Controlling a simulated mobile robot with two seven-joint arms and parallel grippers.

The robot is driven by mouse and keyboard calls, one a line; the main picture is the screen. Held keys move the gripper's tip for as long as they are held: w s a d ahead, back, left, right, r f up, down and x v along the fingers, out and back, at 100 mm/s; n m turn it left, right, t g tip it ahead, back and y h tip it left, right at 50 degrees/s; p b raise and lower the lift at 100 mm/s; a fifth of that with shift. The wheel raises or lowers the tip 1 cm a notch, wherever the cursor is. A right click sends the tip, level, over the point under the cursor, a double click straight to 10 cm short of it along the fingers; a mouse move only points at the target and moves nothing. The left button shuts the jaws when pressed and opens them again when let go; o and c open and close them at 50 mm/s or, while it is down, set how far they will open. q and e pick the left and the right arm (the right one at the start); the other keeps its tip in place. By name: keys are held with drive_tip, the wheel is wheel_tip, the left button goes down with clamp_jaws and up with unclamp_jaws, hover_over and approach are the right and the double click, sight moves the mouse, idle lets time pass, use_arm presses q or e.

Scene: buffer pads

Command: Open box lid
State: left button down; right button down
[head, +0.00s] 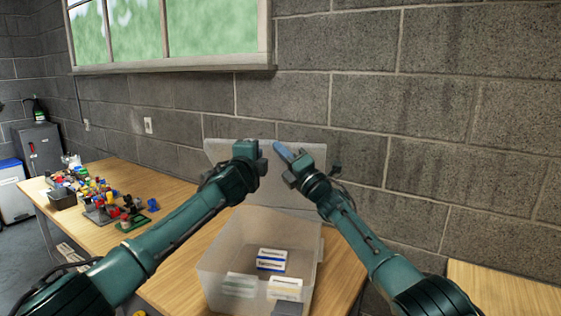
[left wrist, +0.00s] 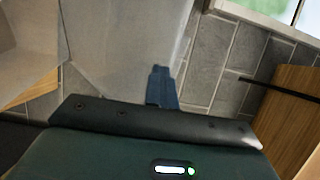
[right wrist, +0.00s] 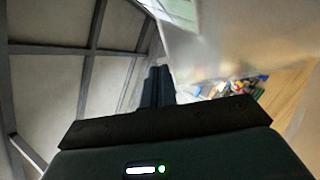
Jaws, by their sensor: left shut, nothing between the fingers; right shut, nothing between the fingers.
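The box (head: 222,262) is a translucent whitish bin on the wooden table, with several small white-and-blue cartons (head: 272,259) inside. Its lid (head: 222,150) stands raised at the back of the box, close to the block wall. The lid also shows as a pale sheet in the left wrist view (left wrist: 125,45). My left gripper (head: 262,160) is shut and empty in front of the lid. My right gripper (head: 283,153) is shut and empty, also at the lid's height, to the right of the left one. Whether either fingertip touches the lid is hard to tell.
The wooden table (head: 170,189) carries many small coloured parts (head: 90,190) and a dark bin (head: 62,198) at the left. The block wall (head: 440,110) rises close behind the box. Another wooden surface (head: 500,290) lies at the lower right.

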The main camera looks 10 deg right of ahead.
use_arm(q)
drive_tip(key=c, duration=2.2)
unclamp_jaws()
drive_tip(key=c, duration=1.6)
unclamp_jaws()
drive_tip(key=shift+s, duration=0.1)
